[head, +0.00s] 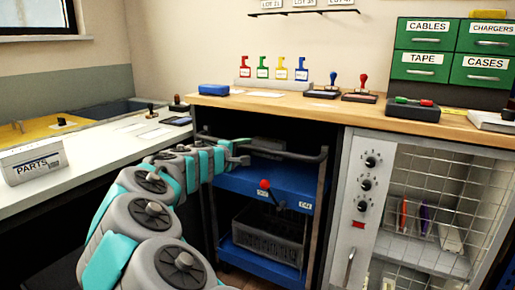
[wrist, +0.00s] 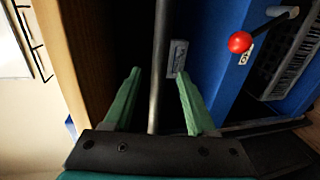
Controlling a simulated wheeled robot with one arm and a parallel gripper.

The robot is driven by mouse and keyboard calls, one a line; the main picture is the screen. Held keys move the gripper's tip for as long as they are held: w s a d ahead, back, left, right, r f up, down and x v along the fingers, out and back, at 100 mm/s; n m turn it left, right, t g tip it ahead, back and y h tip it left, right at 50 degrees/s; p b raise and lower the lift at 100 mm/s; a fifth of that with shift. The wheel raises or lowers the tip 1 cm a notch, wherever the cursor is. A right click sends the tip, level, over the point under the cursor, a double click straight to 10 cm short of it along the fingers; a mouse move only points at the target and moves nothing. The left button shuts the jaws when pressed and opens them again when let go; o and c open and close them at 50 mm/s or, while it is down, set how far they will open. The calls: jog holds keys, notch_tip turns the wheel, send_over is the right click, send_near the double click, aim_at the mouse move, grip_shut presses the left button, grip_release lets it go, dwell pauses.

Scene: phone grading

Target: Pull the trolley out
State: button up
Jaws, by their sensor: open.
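The trolley (head: 272,182) stands in the dark bay under the wooden counter. It has blue shelves, grey posts and a dark handle bar (head: 290,155) across its top front. My gripper (head: 240,150) is at the left part of this bar. In the wrist view my open gripper (wrist: 158,75) has its green fingers on either side of the bar (wrist: 158,60), with gaps showing on both sides. A red-knobbed lever (head: 264,184) is on the trolley's front; it also shows in the wrist view (wrist: 240,42). The trolley's rear is hidden in shadow.
A grey crate (head: 268,237) sits on the trolley's lower shelf. A cabinet with a wire-mesh door (head: 425,210) stands close on the right. A white worktop (head: 100,155) with a PARTS box (head: 32,162) is on the left. The wooden counter (head: 300,105) overhangs the bay.

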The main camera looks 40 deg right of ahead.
aim_at(250, 149)
jog(key=x, duration=0.5)
jog(key=shift+d+f, duration=0.1)
jog(key=shift+d, duration=0.25)
jog(key=shift+x, duration=0.75)
jog(key=shift+w, duration=0.1)
grip_shut()
dwell(0.5)
